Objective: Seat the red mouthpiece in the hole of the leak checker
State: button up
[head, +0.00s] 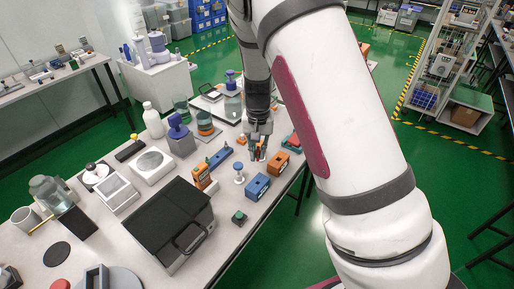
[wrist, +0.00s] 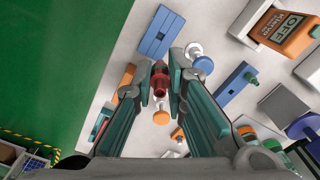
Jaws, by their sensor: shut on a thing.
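My gripper (wrist: 165,80) points down over the table, with its fingers closed around the red mouthpiece (wrist: 159,82). The mouthpiece is dark red with a paler lower end, and the fingers hide part of its sides. In the head view my gripper (head: 259,148) is near the table's right edge, among small testers. I cannot tell for sure which device is the leak checker, and no hole is clear. Candidates near my gripper are a blue box (head: 257,187), also in the wrist view (wrist: 157,36), and an orange box (head: 279,163).
An orange tester with a dark label (wrist: 287,32) stands near a blue bar-shaped device (wrist: 235,84). A white-and-blue stand (head: 239,173) is close to my gripper. Green floor (wrist: 60,60) lies beyond the edge.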

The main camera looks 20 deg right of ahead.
jog(key=shift+s+a, duration=0.1)
jog(key=shift+s, duration=0.05)
jog(key=b, duration=0.2)
send_near(258, 178)
jog(key=shift+s+a, duration=0.25)
jog(key=shift+s, duration=0.35)
jog(key=shift+s+a, duration=0.2)
jog(key=shift+s, duration=0.35)
jog(key=shift+f+b, duration=1.55)
jog(key=shift+f, duration=1.9)
dwell(0.7)
jog(key=o, duration=0.8)
notch_tip(258, 178, up, 12)
dwell(0.5)
